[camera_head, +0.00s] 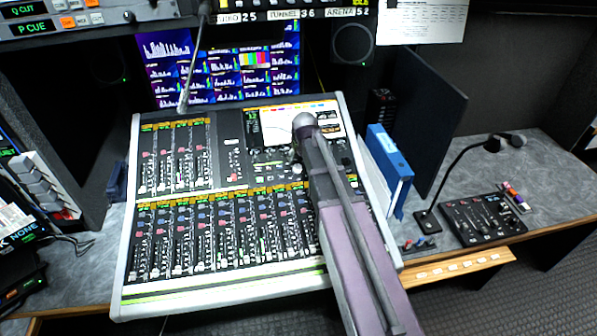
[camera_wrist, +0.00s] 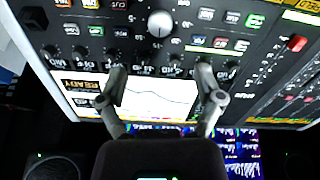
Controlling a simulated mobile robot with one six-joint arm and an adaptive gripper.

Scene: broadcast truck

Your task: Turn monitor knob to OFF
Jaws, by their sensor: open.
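In the wrist view, a large round silver knob (camera_wrist: 160,23) sits on the dark mixing console panel, beyond my fingertips. It is probably the monitor knob, but its label and pointer are too small to read. My gripper (camera_wrist: 162,76) is open and empty, with a finger on each side below the knob, apart from it. A row of small dark knobs (camera_wrist: 82,53) runs across the panel near the fingertips. In the head view, my arm reaches over the upper right of the mixing console (camera_head: 130,235) and hides my gripper and most of the knob area.
The console's lit screen (camera_wrist: 85,92) lies under my fingers. A gooseneck microphone (camera_head: 190,75) rises at the back of the console. A blue binder (camera_head: 392,160) stands to its right. A small control box (camera_head: 480,217) with another gooseneck sits on the right counter, which has bare room behind.

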